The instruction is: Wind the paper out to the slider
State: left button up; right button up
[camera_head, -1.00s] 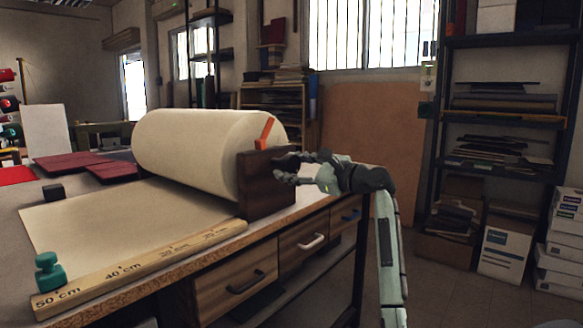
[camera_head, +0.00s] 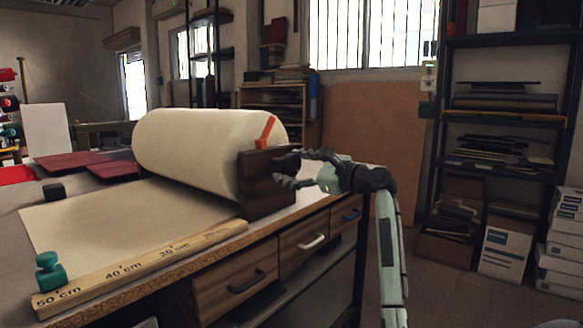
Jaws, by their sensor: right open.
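A big roll of cream paper (camera_head: 195,148) lies in a dark wooden stand (camera_head: 262,190), with an orange piece (camera_head: 265,132) at its right end. A sheet of paper (camera_head: 120,222) runs flat from the roll toward the left front of the table. A wooden ruler (camera_head: 145,268) marked in cm lies along the sheet's front edge. A green slider (camera_head: 49,272) sits at the ruler's left end, by the 50 cm mark. My right gripper (camera_head: 284,168) is open at the right side of the stand; whether it touches anything there cannot be told. My left gripper is not in view.
A small black block (camera_head: 54,192) rests at the sheet's far left edge. Dark red covers (camera_head: 75,160) lie on the table behind. Drawers with handles (camera_head: 236,282) are under the tabletop. Shelves (camera_head: 500,122) and boxes stand at the right; the floor before them is clear.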

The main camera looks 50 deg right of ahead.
jog(key=s, duration=1.1)
jog(key=shift+s+d, duration=0.4)
jog(key=shift+d, duration=0.05)
jog(key=shift+w, duration=0.1)
jog(key=w, duration=0.8)
jog(key=w+a, duration=0.1)
jog(key=w, duration=0.2)
jog(key=shift+w, duration=0.4)
